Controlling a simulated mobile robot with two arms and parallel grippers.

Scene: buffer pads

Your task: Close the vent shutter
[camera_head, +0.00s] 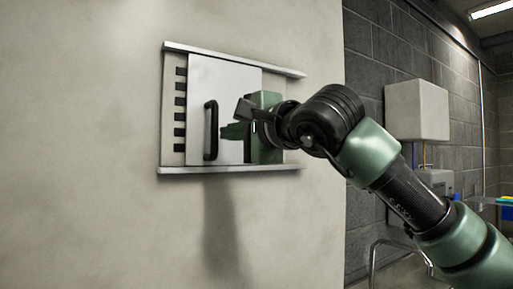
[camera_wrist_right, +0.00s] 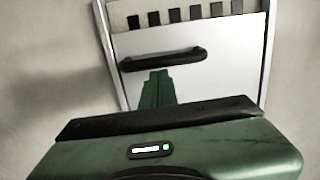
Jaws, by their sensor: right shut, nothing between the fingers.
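The vent shutter is a pale sliding panel (camera_head: 230,88) between two horizontal rails on the wall, with a black bar handle (camera_head: 211,130) near its left edge. Left of the panel, a column of dark vent slots (camera_head: 180,100) shows uncovered. My right gripper (camera_head: 228,131) is shut and empty, just right of the handle, in front of the panel. In the right wrist view, the gripper's fingers (camera_wrist_right: 157,88) point at the handle (camera_wrist_right: 163,59), with the slots (camera_wrist_right: 185,16) beyond it. I cannot tell whether the fingertips touch the handle. My left gripper is not in view.
The upper rail (camera_head: 230,58) and lower rail (camera_head: 225,169) stick out from the plain wall (camera_head: 80,130). A grey box (camera_head: 417,110) hangs on the dark block wall at the right. The space left of the vent is clear.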

